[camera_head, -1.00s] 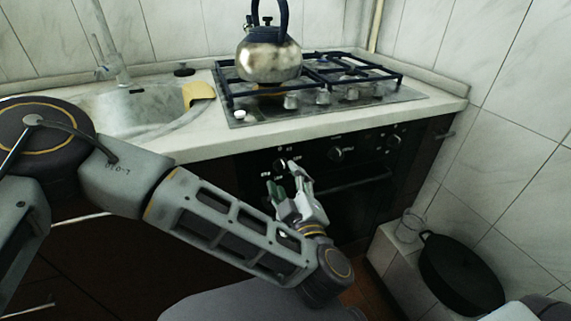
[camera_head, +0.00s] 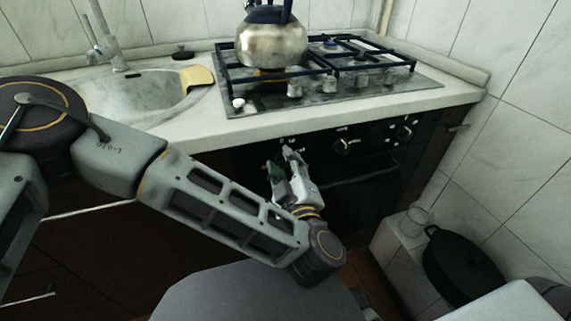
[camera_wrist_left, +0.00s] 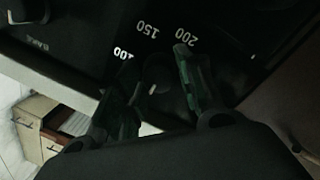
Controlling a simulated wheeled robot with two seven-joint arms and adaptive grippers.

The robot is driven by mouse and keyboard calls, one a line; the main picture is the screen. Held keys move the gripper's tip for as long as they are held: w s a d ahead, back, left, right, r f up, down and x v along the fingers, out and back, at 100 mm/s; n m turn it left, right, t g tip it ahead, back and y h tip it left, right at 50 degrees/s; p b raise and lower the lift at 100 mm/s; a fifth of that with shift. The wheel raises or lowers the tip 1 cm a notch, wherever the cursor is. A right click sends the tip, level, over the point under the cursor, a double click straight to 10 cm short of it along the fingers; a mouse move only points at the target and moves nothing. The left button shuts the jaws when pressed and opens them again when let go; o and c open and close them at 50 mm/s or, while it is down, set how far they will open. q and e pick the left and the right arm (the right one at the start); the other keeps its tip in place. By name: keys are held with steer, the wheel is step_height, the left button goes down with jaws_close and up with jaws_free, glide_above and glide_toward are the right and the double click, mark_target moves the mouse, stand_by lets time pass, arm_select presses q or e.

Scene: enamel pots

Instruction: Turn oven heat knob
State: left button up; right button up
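The oven front (camera_head: 345,190) is black, with a row of light-marked knobs along its top. A middle knob (camera_head: 345,147) and a right knob (camera_head: 408,133) show in the head view. My left gripper (camera_head: 280,160) is at the left part of this panel and hides the knob there. In the left wrist view, a dark round knob (camera_wrist_left: 158,75) lies between the two spread fingers of the left gripper (camera_wrist_left: 158,68). The numbers 100, 150 and 200 show around it. Contact between fingers and knob cannot be told in the dim light. My right gripper is out of view.
A metal kettle (camera_head: 271,45) stands on the gas hob (camera_head: 400,88) above the oven. A sink (camera_head: 130,98) is to the left. A black pan (camera_head: 462,266) and a glass jar (camera_head: 414,221) are on the low ledge at right. The counter edge overhangs the panel.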

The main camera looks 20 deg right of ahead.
arm_select(q)
steer(key=c, duration=0.5)
steer(key=shift+c, duration=0.2)
steer(key=shift+m, duration=0.5)
steer(key=shift+r+m+g, duration=0.1)
steer(key=shift+m+g, duration=0.2)
steer(key=shift+m, duration=2)
steer(key=o, duration=1)
steer(key=shift+s+a+r, duration=0.1)
steer(key=shift+s, duration=1.8)
steer(key=shift+s+a+r, duration=0.1)
steer(key=shift+s, duration=1.8)
